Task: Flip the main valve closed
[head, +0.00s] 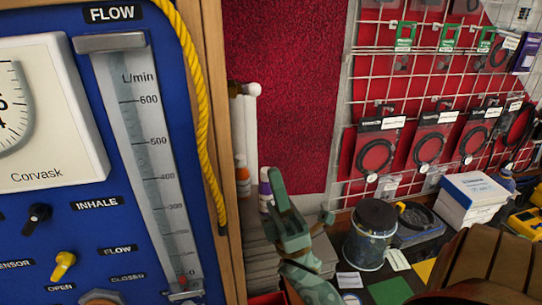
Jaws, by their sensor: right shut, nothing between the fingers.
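The blue regulator panel (60,222) fills the left side of the head view. A yellow lever (62,265) sits low on it, tilted, near the OPEN label (60,288). A CLOSED label (127,278) is to its right. A black knob (38,217) is above the lever. No label reading main valve is in view, so I cannot tell which control it is. My right gripper (290,215) is green, shut and empty, to the right of the panel and clear of its controls. My left gripper is out of view.
A flow tube (150,140) and a yellow hose (195,85) run down the panel's right side. A dark jar (370,230), a white box (470,195) and cards (390,291) stand or lie on the bench at right. Packaged rings hang on a wire rack (400,100) behind.

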